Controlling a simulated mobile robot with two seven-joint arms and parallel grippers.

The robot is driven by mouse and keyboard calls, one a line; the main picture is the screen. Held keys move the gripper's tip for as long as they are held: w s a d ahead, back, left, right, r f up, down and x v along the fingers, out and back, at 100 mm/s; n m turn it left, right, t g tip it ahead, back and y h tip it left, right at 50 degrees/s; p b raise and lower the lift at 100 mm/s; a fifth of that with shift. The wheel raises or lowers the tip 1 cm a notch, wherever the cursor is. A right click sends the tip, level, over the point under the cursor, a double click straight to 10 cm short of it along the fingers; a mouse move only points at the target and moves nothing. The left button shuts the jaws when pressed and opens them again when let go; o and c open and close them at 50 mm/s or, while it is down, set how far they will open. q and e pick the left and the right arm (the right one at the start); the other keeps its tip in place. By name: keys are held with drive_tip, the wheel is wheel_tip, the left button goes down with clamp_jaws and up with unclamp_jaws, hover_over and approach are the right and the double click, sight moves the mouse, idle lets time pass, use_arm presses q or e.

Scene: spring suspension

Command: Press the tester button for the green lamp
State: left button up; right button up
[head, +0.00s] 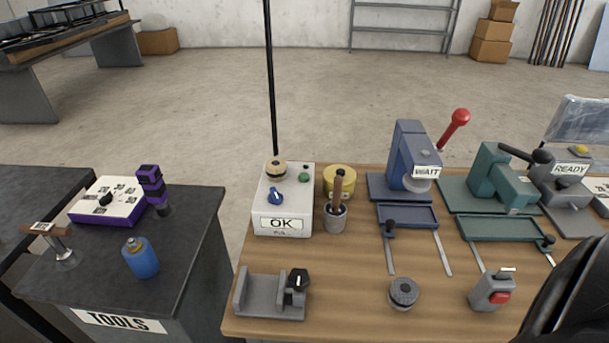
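A white box (267,221) with an "OK" label stands at the left back of the wooden bench. On its top are a small green round part (304,177), a blue knob (275,196) and a tan round part (276,170). I cannot tell whether the green part is a button or a lamp, or whether it is lit. A smaller dark part (305,166) sits just behind it. Neither of my grippers shows. A dark rounded shape at the lower right edge looks like part of my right arm, well away from the white box.
A yellow tin (340,179) and a grey cup (335,217) with a brown-handled tool stand right of the box. A grey fixture (270,298) lies in front. A blue press (408,160) and a green press (494,180) stand farther right. Bench space before the box is clear.

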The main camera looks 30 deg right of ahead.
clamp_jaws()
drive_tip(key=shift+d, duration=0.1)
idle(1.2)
